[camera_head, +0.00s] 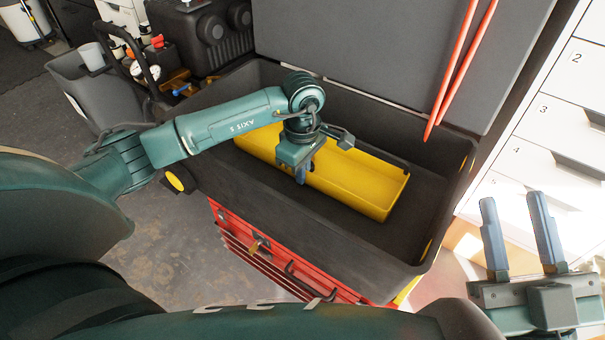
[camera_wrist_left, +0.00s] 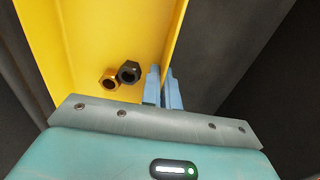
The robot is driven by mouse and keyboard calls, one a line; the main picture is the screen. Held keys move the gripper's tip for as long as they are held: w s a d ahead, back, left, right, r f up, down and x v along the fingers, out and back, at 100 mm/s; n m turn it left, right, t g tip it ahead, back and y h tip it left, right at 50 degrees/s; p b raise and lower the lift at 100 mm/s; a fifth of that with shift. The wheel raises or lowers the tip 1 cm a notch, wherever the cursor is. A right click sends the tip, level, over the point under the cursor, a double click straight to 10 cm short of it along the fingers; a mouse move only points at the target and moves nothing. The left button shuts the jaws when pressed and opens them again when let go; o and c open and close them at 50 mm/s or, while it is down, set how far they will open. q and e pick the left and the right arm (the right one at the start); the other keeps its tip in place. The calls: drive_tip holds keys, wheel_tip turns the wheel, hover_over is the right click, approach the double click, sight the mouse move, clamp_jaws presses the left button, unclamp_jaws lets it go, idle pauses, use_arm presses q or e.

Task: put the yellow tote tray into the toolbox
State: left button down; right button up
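The yellow tote tray (camera_head: 362,186) is long and open-topped, and lies within the walls of the black toolbox (camera_head: 440,190) in the head view. I cannot tell whether it rests on the toolbox floor. The tray also shows in the left wrist view (camera_wrist_left: 95,35), with a brass nut (camera_wrist_left: 110,78) and a dark nut (camera_wrist_left: 129,71) inside. My left gripper (camera_head: 301,174) is at the tray's near long wall. Its blue fingers (camera_wrist_left: 162,86) are close together, one on each side of that wall, shut on it. My right gripper (camera_head: 512,198) is open and empty, right of the toolbox.
A red drawer cabinet (camera_head: 285,268) stands below the toolbox. The grey raised lid (camera_head: 370,50) with red bars rises behind it. White numbered drawers (camera_head: 550,120) are at the right. A dark case (camera_head: 205,40) and a grey bin (camera_head: 95,95) are at the upper left.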

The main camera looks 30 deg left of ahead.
use_arm(q)
drive_tip(key=shift+w+r, duration=0.1)
drive_tip(key=shift+f, duration=0.2)
drive_tip(key=c, duration=2)
unclamp_jaws()
drive_tip(key=shift+c, duration=0.2)
drive_tip(key=o, duration=0.4)
drive_tip(key=shift+c, duration=0.2)
